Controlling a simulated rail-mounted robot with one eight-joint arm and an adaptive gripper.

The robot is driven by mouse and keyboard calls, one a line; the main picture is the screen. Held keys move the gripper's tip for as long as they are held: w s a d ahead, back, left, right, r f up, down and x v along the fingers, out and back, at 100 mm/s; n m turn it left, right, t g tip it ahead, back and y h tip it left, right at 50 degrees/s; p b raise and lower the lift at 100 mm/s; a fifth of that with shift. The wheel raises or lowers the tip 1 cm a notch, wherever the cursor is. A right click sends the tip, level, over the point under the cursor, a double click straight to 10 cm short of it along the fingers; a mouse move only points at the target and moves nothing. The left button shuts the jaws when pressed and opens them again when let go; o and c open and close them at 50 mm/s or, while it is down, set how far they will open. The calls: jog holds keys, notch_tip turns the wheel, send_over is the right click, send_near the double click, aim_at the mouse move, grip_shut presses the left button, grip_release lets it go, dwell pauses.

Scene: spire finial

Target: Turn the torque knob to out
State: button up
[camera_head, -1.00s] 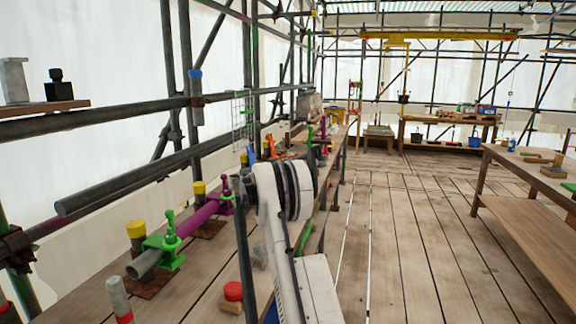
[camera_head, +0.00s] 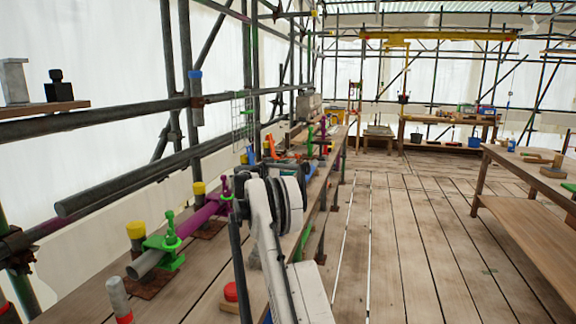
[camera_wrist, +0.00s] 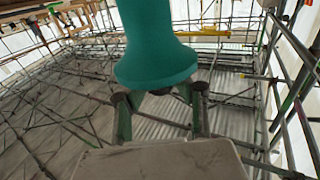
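In the wrist view a large teal, bell-shaped thing (camera_wrist: 155,50) with a flared lower end fills the top centre, right at my gripper (camera_wrist: 162,98). The two finger linkages rise on either side below it, and their tips are hidden behind its flare. I cannot tell whether the fingers grip it or are only close to it. In the head view my white arm covers the gripper above the near bench. I cannot make out a torque knob or its markings in either view.
The left bench (camera_head: 190,290) carries a purple pipe (camera_head: 197,219) in a green clamp (camera_head: 165,252), yellow-capped posts and a red-topped block (camera_head: 230,291). Scaffold tubes run along the left. Another wooden table (camera_head: 520,190) stands at right. The plank floor (camera_head: 400,230) between is clear.

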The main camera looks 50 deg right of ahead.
jog(key=o, duration=0.4)
jog(key=shift+c, duration=0.2)
jog(key=shift+a, duration=0.1)
jog(key=w+a, duration=0.1)
jog(key=a, duration=1)
jog(key=shift+w+a, duration=0.4)
